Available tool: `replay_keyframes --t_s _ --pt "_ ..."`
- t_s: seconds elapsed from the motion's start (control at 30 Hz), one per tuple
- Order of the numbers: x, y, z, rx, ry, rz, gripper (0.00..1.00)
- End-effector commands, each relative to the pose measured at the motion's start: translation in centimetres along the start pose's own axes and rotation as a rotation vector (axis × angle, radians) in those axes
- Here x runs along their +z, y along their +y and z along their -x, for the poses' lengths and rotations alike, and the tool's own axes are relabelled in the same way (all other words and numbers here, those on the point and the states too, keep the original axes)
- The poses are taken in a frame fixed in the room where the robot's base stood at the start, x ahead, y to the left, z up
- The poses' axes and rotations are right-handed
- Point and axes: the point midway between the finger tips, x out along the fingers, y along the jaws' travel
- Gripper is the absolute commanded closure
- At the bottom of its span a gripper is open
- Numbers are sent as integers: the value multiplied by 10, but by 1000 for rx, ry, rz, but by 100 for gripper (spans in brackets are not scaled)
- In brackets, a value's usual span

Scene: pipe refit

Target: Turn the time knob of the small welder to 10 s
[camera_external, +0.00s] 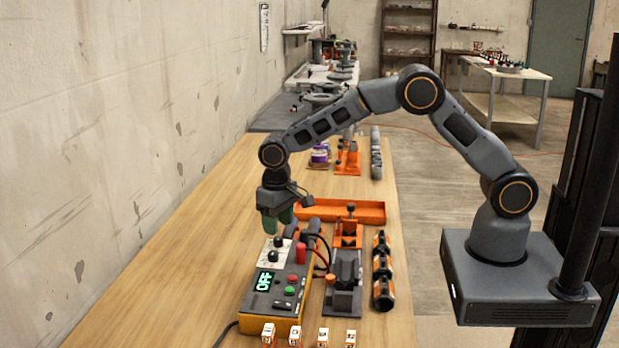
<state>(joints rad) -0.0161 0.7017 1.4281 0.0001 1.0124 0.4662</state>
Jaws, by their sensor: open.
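The small welder (276,293) is an orange and grey box on the wooden bench. Its green display reads OFF (265,282). Two black knobs sit on a pale panel near its far end: one nearer (273,257) and one farther (279,241). I cannot read their scales or tell which is the time knob. Red and green buttons show on the same top face. My gripper (277,222) points down just above the farther knob, its greenish fingers open and seemingly empty. Whether a fingertip touches the knob cannot be told.
Black and red cables (322,248) loop at the welder's right side. Small labelled blocks (295,335) line the front. The bench's left side is clear.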

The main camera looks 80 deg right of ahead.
Motion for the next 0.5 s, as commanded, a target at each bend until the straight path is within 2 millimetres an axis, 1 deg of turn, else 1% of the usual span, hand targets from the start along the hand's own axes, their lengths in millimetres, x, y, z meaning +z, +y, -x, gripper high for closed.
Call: replay_keyframes --t_s 0.03,0.1,0.2,0.3,0.5 --pt "0 0 -8 1 -2 0 48" --pt "1 0 -18 1 -3 0 48" --pt "0 0 -29 1 -2 0 48" --pt "0 0 -36 0 0 1 48" --pt "0 0 -42 0 1 1 48"
